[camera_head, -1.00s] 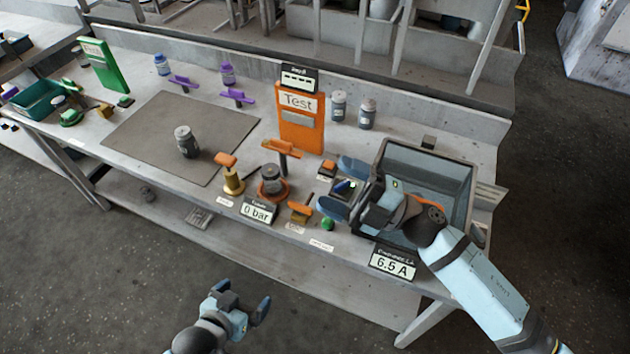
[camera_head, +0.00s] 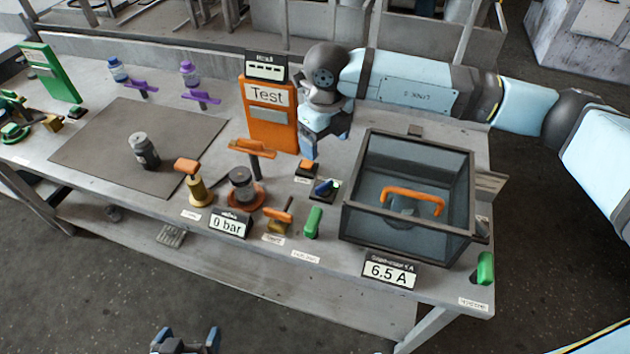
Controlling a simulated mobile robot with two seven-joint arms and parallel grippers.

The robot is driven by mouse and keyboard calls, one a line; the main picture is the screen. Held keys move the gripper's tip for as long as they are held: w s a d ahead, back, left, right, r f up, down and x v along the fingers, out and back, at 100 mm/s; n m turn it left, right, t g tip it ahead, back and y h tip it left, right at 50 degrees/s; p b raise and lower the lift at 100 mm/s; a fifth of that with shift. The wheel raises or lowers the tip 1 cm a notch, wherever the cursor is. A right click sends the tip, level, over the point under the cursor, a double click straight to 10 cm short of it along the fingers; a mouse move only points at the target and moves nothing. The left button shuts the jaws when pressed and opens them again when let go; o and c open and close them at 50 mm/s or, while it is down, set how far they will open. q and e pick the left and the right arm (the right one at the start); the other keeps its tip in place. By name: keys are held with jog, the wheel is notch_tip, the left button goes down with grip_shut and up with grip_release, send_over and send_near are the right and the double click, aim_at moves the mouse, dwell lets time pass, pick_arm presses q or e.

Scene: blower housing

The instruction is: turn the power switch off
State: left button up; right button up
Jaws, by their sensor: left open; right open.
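A small switch with a blue lever (camera_head: 325,186) stands on the bench left of the glass-walled box. A green handle (camera_head: 312,222) stands in front of it at the bench edge, and another green handle (camera_head: 484,268) is at the right corner. Their labels are too small to read, so I cannot tell which is the power switch. A display (camera_head: 389,272) reads 6.5 A. My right gripper (camera_head: 324,140) is open and empty, fingers down, beside the orange Test panel and behind the blue lever, apart from it. My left gripper (camera_head: 186,338) is open and empty, low in front of the bench.
The grey mat (camera_head: 95,150) is mostly clear.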

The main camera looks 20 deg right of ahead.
aim_at(324, 184)
notch_tip(324, 184, down, 13)
jog(key=shift+s+f, duration=0.1)
dwell(0.3)
jog(key=c, duration=0.9)
